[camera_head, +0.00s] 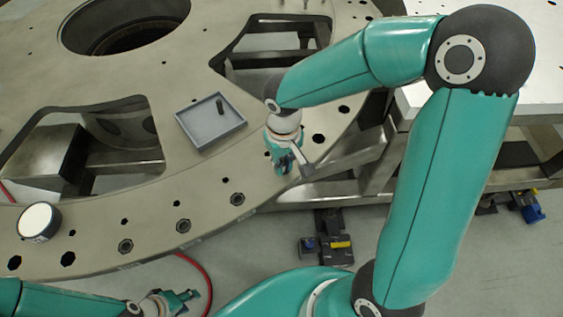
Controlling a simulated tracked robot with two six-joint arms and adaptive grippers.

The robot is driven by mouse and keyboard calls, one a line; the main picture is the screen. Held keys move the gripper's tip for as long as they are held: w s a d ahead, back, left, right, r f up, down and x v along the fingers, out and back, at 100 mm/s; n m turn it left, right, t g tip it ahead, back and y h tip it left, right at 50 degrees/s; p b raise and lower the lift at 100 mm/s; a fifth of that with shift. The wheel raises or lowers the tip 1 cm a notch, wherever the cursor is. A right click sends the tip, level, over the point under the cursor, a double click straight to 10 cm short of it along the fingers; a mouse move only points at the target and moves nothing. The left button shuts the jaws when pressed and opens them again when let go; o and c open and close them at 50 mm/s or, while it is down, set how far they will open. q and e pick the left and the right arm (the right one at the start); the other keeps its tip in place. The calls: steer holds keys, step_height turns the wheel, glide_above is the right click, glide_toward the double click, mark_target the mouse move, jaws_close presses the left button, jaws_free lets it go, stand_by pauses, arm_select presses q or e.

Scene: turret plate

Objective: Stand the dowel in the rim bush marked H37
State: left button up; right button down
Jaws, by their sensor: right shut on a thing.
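A short dark peg (220,105), which looks like a dowel, stands upright in the shallow grey tray (196,138) on the turret plate (190,172). My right gripper (285,161) points down over the plate's outer edge, right of the tray and apart from it. Dark-ringed rim bushes (183,226) line the plate's front edge; no H37 marking is readable. My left gripper (176,301) is low at the bottom edge, off the plate; its finger opening is unclear.
A round white-topped thing (39,221) sits on the plate at the left. The plate has large cut-outs with metal supports below. A red cable (197,272) and a dark device (327,243) are on the floor. My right arm covers much of the right side.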

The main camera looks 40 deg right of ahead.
steer(key=shift+f, duration=0.1)
steer(key=c, duration=1.1)
jaws_free()
step_height(320, 180, up, 12)
steer(key=shift+f, duration=0.1)
